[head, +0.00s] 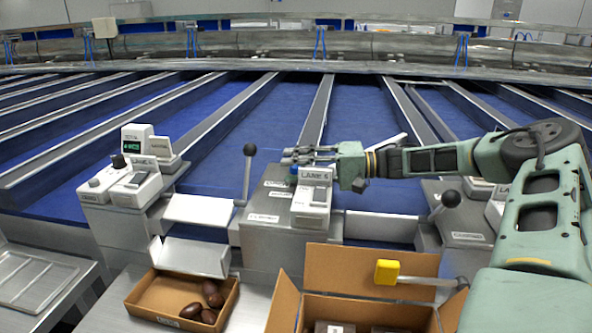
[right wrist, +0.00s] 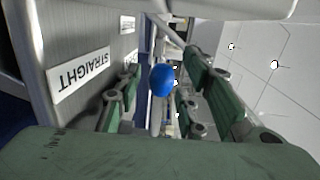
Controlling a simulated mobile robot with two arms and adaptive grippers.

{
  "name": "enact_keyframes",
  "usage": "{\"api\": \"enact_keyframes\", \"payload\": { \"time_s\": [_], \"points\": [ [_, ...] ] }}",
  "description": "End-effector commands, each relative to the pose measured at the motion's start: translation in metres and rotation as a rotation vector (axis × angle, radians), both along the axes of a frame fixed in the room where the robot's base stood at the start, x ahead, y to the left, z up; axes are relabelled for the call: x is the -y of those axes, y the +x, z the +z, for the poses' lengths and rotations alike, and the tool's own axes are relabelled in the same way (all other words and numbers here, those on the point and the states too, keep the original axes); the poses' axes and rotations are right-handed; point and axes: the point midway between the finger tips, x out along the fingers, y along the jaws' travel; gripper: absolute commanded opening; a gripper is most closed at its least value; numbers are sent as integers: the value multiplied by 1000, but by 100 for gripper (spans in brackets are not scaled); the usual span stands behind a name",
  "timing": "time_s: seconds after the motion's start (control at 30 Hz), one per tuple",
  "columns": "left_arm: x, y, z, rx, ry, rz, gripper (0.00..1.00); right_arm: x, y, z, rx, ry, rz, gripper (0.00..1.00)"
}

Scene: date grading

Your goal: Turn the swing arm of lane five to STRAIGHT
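My right gripper (head: 300,157) reaches in from the right, just above the grey lane unit with a small lane sign (head: 314,173); the sign's digit is hard to read. In the right wrist view, its green fingers (right wrist: 160,95) are apart. A blue ball knob (right wrist: 162,80) shows between them, with a gap visible on each side. A little blue (head: 294,170) shows under the fingers in the head view. A STRAIGHT label (right wrist: 80,75) appears upside down on a grey panel beside the fingers. The swing arm itself is mostly hidden. My left gripper is not in view.
A lever with a black ball knob (head: 250,150) stands upright just left of the unit; another (head: 450,198) is at right. An open cardboard box (head: 285,305), a yellow-ended lever (head: 387,272) and a tray with dates (head: 155,296) are in front. Blue lanes lie behind.

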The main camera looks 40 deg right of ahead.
Motion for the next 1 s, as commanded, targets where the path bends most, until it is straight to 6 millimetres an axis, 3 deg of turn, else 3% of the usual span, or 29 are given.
{"api": "enact_keyframes", "payload": {
  "time_s": [0.17, 0.6, 1.0],
  "points": [
    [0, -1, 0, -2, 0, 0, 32, 0, 0, 0, 1, -1, 0, 36],
    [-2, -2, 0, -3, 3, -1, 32, 0, 0, 0, 1, -1, 0, 0],
    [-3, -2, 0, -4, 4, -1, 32, 0, 0, 0, 1, -2, 0, 0]
  ]
}}
